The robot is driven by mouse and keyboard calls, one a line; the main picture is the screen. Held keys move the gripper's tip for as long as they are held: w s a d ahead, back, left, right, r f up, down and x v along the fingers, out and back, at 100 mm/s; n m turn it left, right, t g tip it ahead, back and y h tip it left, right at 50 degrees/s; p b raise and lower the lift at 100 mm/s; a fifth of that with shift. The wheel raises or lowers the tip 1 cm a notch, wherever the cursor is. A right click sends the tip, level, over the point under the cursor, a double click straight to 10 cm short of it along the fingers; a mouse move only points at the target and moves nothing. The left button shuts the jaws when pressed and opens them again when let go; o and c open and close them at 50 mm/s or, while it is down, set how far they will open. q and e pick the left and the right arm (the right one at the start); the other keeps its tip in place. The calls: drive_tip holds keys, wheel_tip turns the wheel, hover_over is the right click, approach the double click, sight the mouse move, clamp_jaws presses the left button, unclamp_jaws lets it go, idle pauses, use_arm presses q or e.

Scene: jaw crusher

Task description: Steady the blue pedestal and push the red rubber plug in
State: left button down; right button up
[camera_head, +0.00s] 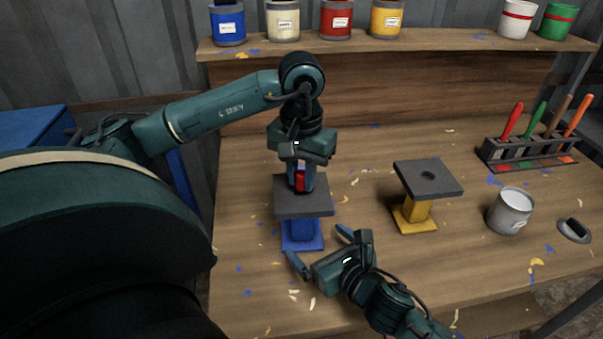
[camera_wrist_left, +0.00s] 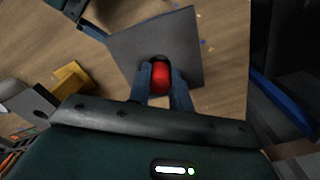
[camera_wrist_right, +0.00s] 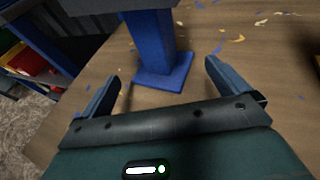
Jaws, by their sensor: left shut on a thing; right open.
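The blue pedestal (camera_head: 302,232) stands upright on the bench with a dark grey square top (camera_head: 303,205). The red rubber plug (camera_head: 300,180) is between the fingers of my left gripper (camera_head: 301,178), at the pedestal's top. In the left wrist view my left gripper (camera_wrist_left: 161,85) is shut on the plug (camera_wrist_left: 160,78), over the middle of the grey plate (camera_wrist_left: 185,50). Its lower end is hidden, so I cannot tell how deep it sits. My right gripper (camera_head: 320,246) is open and empty in front of the pedestal; its fingers point at the blue column (camera_wrist_right: 155,45), apart from it.
A yellow pedestal (camera_head: 415,213) with a grey top stands to the right. Beyond it are a grey can (camera_head: 510,210), a tool rack (camera_head: 530,150) and a dark oval object (camera_head: 574,230). Paint cans line the back shelf (camera_head: 430,40). Paint chips litter the bench.

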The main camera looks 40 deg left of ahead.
sight(307, 232)
drive_tip(key=shift+x, duration=3.35)
drive_tip(key=c, duration=1.3)
